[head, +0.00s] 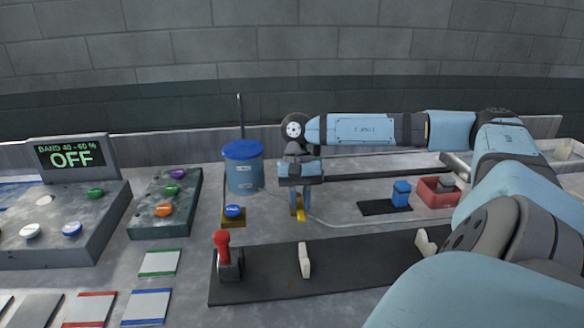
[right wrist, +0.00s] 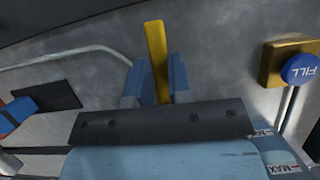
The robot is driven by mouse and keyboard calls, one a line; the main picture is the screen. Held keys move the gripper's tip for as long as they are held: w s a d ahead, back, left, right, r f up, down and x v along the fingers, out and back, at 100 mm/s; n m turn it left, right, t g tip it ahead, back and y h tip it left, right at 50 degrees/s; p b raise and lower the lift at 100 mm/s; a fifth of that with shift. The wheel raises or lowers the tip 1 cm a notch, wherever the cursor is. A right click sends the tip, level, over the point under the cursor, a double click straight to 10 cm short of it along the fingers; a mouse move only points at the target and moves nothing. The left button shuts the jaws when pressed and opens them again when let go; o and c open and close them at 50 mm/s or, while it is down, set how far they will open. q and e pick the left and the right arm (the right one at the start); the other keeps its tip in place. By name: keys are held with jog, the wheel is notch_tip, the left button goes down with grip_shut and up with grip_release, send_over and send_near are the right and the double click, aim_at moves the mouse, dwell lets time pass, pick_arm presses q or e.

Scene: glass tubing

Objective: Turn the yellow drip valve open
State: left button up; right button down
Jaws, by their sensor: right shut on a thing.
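The yellow drip valve handle (head: 300,208) is on the bench, right of the blue button, in the head view. In the right wrist view the yellow handle (right wrist: 155,55) is a long flat lever standing between my fingers. My right gripper (head: 299,212) reaches down over it, and its blue fingers (right wrist: 157,85) are shut on the handle, one on each side. The base of the valve is hidden by the gripper. My left gripper is not in view.
A blue tank (head: 243,172) and a blue FILL button (head: 233,211) stand left of the gripper. A red-handled lever (head: 223,252) is in front. A display (head: 70,156) reads OFF, "BAND 40 - 60 %". A red tray (head: 436,192) and blue block (head: 401,193) lie right.

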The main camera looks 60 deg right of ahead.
dwell(0.4)
jog(key=c, duration=1)
grip_release()
jog(key=shift+c, duration=0.2)
jog(key=shift+r, duration=0.1)
jog(key=p+v, duration=0.2)
jog(key=v, duration=1.1)
jog(key=shift+r, duration=0.4)
jog(key=shift+f, duration=0.1)
